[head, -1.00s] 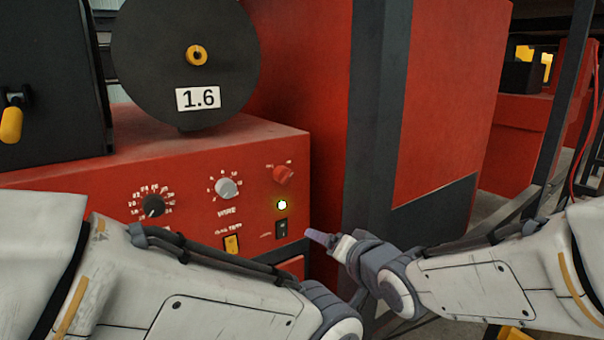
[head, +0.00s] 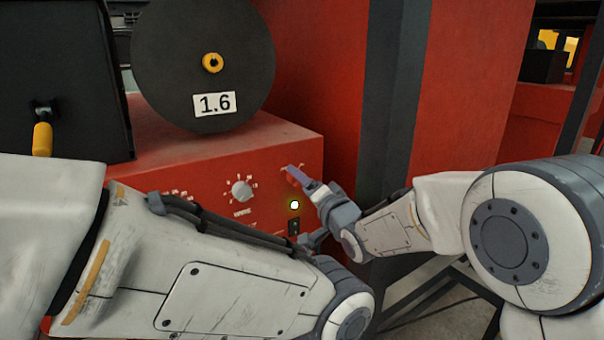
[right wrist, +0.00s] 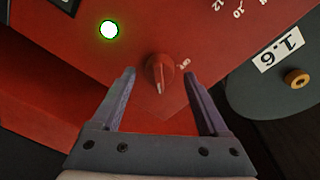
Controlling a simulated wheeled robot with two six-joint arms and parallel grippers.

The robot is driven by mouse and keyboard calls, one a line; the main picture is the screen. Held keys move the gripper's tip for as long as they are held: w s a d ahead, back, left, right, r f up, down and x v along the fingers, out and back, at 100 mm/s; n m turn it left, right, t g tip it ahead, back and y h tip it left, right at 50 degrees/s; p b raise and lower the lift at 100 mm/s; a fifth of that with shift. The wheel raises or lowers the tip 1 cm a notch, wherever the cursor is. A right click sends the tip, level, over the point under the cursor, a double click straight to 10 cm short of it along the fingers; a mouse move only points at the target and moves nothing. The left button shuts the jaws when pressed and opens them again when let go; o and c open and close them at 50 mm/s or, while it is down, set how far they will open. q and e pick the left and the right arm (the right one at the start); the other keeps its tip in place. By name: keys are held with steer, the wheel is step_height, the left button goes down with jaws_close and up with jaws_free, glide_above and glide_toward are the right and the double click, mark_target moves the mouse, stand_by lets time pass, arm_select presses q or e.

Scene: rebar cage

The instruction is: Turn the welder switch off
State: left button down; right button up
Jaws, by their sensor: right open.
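The welder's red front panel (head: 262,190) carries a red rotary knob (right wrist: 160,72) with a pale pointer line. My right gripper (head: 291,174) is at the panel, open. In the right wrist view its two fingers (right wrist: 159,76) stand on either side of the knob, with gaps showing. In the head view the gripper mostly hides the knob. A round lamp (head: 294,205) below it is lit, showing green in the right wrist view (right wrist: 109,29). A black rocker switch (head: 293,227) sits under the lamp. My left arm crosses the lower left; its gripper cannot be made out.
A grey knob (head: 242,190) is left of the red one. A black wire spool (head: 205,65) marked 1.6 stands on the welder. A dark post (head: 393,100) rises to the right. My left forearm covers the lower left panel.

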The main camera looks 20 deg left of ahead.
steer(key=shift+w+a, duration=0.3)
jaws_close()
steer(key=shift+f+n+g+y+b, duration=0.15)
steer(key=shift+n+y+b, duration=0.2)
steer(key=shift+n+b, duration=2.8)
steer(key=shift+n+g+y+b, duration=0.1)
steer(key=shift+n+y+b, duration=0.3)
steer(key=shift+n+b, duration=2.7)
steer(key=shift+f+n+g+y+b, duration=0.15)
steer(key=shift+n+y+b, duration=0.2)
steer(key=shift+n+b, duration=2.75)
steer(key=shift+r+n, duration=0.1)
steer(key=shift+n, duration=0.25)
